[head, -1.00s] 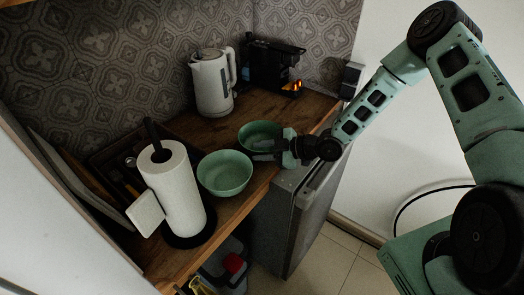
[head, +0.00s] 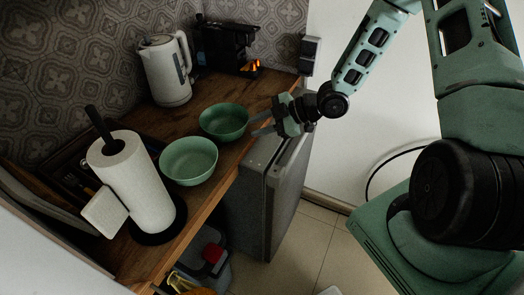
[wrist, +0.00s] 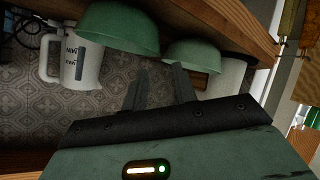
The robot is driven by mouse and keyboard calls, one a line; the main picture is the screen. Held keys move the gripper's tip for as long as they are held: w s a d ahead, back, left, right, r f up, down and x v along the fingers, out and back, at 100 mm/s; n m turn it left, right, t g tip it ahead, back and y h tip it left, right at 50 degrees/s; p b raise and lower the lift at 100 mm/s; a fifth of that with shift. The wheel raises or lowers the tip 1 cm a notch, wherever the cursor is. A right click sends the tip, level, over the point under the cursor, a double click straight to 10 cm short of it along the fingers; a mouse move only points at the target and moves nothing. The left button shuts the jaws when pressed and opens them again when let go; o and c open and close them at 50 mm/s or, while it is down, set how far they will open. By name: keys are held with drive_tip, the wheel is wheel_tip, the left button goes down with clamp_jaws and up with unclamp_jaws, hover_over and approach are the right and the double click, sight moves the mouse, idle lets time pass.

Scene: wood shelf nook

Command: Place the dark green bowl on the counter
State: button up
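The dark green bowl (head: 224,121) stands upright on the wooden counter (head: 208,91), near its front edge. It also shows in the wrist view (wrist: 118,28), which is upside down. A lighter green bowl (head: 188,161) stands beside it on the counter, nearer the paper towel; it shows in the wrist view too (wrist: 192,53). My gripper (head: 260,123) is just right of the dark green bowl, at the counter's front edge. Its two fingers (wrist: 160,87) are spread with nothing between them, and they look apart from the bowl.
A white kettle (head: 165,70) and a black coffee machine (head: 228,48) stand at the back. A paper towel roll (head: 134,184) stands at the left front. A grey cabinet (head: 268,195) is below my gripper. A bin with a red part (head: 212,252) is under the counter.

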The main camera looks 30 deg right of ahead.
drive_tip(key=s+a+r+m+g+h, duration=0.3)
drive_tip(key=s+a+r+m+h, duration=0.2)
drive_tip(key=s+a+r+h, duration=0.3)
drive_tip(key=s+a+r+m+g, duration=0.1)
drive_tip(key=s+a+r+m, duration=0.1)
drive_tip(key=s, duration=0.7)
drive_tip(key=s+a+r+m+g+h, duration=0.1)
drive_tip(key=s+r, duration=0.4)
drive_tip(key=s, duration=0.5)
drive_tip(key=shift+s+a+m+g+h, duration=0.2)
drive_tip(key=shift+a+m+g+h, duration=0.1)
drive_tip(key=shift+a+m+g, duration=0.4)
